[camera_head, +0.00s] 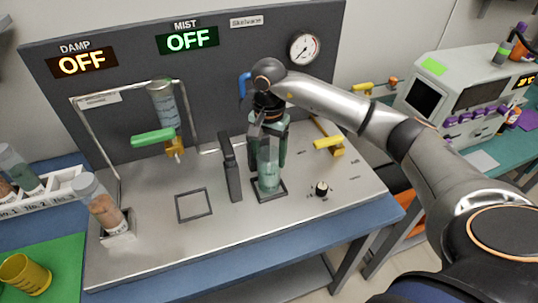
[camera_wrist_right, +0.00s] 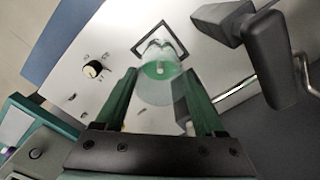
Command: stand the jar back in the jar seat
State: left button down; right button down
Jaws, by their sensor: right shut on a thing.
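The jar (camera_head: 268,172) is clear with a pale green tint and looks upright. My right gripper (camera_head: 268,152) is shut on it from above, with a green finger on each side. In the right wrist view the jar (camera_wrist_right: 160,85) sits between the fingers of the gripper (camera_wrist_right: 162,108). A dark square frame, which looks like the jar seat (camera_head: 271,199), lies around or just under the jar's base. The frame (camera_wrist_right: 178,30) also shows beyond the jar in the wrist view. I cannot tell whether the base touches the plate. My left gripper is not in view.
A black upright post (camera_head: 232,170) stands close left of the jar; a black knob (camera_head: 321,188) is to its right. An empty square outline (camera_head: 180,219) lies further left. A jar of orange grains (camera_head: 103,208) stands at the plate's left end. A yellow-handled valve (camera_head: 328,142) is behind right.

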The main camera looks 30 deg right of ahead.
jog(key=shift+f, duration=0.5)
jog(key=shift+f, duration=0.15)
grip_release()
notch_tip(320, 180, up, 12)
jog(key=b, duration=0.1)
jog(key=shift+r, duration=0.2)
